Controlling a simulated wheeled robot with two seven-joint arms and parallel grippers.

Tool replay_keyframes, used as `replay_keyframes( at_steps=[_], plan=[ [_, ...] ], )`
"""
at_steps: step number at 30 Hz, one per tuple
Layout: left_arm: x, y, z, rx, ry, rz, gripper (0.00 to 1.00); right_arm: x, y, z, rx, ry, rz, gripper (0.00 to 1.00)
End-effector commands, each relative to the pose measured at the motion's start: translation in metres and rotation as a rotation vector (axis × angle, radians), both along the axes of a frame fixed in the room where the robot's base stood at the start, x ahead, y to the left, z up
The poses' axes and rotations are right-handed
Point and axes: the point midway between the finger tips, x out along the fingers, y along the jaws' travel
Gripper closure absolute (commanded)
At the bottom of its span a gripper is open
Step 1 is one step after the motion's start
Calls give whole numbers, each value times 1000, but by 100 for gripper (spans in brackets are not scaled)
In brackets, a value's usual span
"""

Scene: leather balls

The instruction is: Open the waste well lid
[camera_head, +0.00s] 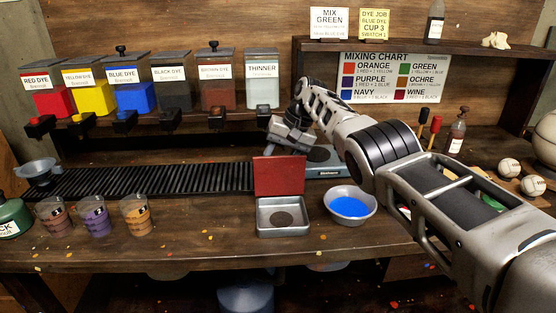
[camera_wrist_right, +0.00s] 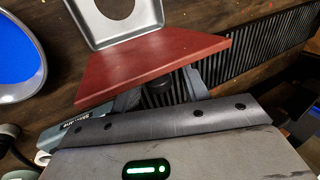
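The waste well (camera_head: 283,228) is a square metal tray with a round dark hole, on the front of the bench. Its red lid (camera_head: 279,176) stands nearly upright at the well's back edge, so the well is uncovered. In the right wrist view the lid (camera_wrist_right: 150,66) crosses in front of my fingers, with the well's metal rim (camera_wrist_right: 130,38) beyond it. My right gripper (camera_head: 280,143) is just behind the lid. My left gripper is not in view.
Several dye cups (camera_head: 95,216) stand at left before a black ribbed strip (camera_head: 150,180). Dye dispensers line the back.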

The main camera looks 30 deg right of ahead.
Motion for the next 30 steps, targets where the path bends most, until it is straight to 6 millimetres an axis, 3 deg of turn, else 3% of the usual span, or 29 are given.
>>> replay_keyframes(
  at_steps=[8, 21, 30],
  plan=[
    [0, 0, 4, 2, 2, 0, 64, -2, -7, 18, -2, -5, -1, 55],
    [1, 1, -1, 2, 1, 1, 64, -22, -41, 111, 1, -4, -2, 55],
    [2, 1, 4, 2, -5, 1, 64, -29, -53, 145, 1, 0, 0, 55]
  ],
)
